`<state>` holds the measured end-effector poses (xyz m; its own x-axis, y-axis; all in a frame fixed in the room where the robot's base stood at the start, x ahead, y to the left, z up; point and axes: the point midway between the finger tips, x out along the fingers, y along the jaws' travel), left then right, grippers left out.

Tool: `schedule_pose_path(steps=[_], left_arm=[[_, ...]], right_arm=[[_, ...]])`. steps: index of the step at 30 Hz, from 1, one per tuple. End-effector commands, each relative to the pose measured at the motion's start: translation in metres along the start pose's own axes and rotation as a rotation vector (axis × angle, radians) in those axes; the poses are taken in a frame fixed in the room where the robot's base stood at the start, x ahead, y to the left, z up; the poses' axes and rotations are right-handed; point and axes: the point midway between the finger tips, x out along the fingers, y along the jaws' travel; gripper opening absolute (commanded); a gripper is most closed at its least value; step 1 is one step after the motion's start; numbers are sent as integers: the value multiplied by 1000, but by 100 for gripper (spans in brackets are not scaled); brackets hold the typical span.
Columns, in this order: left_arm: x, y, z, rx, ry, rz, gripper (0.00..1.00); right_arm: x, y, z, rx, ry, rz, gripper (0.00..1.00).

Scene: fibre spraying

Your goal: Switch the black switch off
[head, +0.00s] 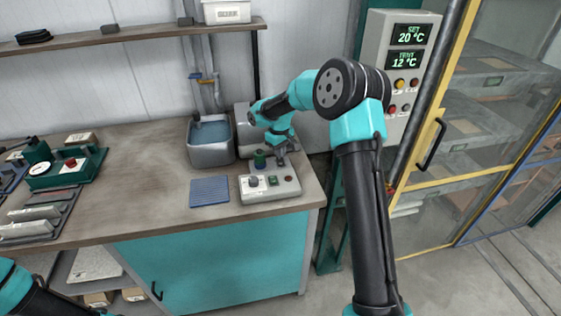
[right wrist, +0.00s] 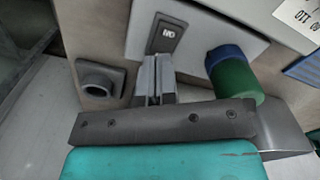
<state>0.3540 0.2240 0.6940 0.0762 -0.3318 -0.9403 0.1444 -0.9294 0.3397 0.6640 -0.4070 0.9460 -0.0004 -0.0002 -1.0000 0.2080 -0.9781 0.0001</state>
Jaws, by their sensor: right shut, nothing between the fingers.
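The black switch (right wrist: 166,36) is a rectangular rocker with white lettering on a light grey plate in the right wrist view. I cannot make it out in the head view. My right gripper (right wrist: 154,68) is shut and empty. Its grey fingertips are right by the near end of the switch; I cannot tell whether they touch it. In the head view the right gripper (head: 282,156) is pointing down just behind a grey control box (head: 284,188) at the bench's right end. Of my left arm only a link shows, at the bottom left corner of the head view.
A green cylinder with a blue end (right wrist: 233,76) stands close to the right of the fingers. A dark round socket (right wrist: 99,80) is to their left. A blue mat (head: 209,191) and a metal water tank (head: 211,150) are nearby on the bench.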

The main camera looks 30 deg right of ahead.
Motion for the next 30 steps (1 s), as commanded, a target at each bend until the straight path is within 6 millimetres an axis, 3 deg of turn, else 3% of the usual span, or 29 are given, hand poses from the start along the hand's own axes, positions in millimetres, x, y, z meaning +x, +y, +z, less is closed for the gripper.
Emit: schedule_pose_path(steps=[30], left_arm=[[0,0,0,0,0,0,61]], right_arm=[[12,0,0,0,0,0,0]])
